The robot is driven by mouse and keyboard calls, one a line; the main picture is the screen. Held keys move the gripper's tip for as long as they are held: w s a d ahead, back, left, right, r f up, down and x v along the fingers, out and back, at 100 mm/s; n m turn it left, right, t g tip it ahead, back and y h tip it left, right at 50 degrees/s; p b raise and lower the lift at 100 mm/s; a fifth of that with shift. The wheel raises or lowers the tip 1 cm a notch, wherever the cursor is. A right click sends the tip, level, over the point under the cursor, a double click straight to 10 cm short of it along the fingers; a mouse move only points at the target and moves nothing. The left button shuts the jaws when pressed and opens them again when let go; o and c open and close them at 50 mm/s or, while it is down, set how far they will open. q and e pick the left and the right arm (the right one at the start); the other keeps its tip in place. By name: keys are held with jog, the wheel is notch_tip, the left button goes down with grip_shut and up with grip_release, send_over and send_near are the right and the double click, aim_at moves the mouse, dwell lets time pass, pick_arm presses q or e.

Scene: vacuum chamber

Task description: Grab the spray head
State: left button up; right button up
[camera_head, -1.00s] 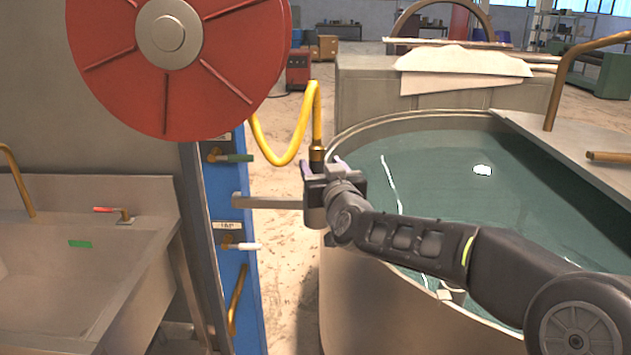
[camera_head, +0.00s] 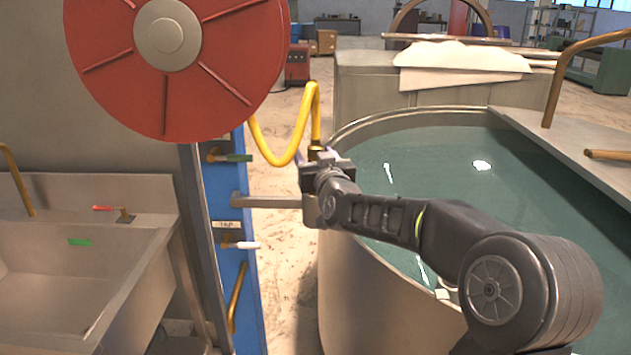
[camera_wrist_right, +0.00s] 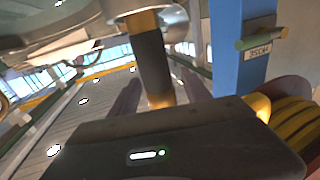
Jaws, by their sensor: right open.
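The spray head hangs at the end of the yellow hose (camera_head: 311,105). In the head view only its brass top (camera_head: 314,151) shows; the rest is hidden behind my right gripper (camera_head: 318,156). In the right wrist view the spray head (camera_wrist_right: 152,62) has a dark grip with brass parts above and below it. My right gripper (camera_wrist_right: 160,94) is open there, with one blurred finger on each side of the spray head's lower part. I cannot tell whether either finger touches it. My left gripper is not in view.
A metal arm (camera_head: 270,202) juts from the blue post (camera_head: 228,185) toward my right gripper. A large water tank (camera_head: 350,290) stands below my right arm. A red hose reel (camera_head: 120,70) is at upper left, above a metal sink (camera_head: 70,290).

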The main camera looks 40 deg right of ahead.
jog(key=shift+x, duration=1.1)
jog(key=shift+c, duration=0.4)
grip_shut()
dwell(0.5)
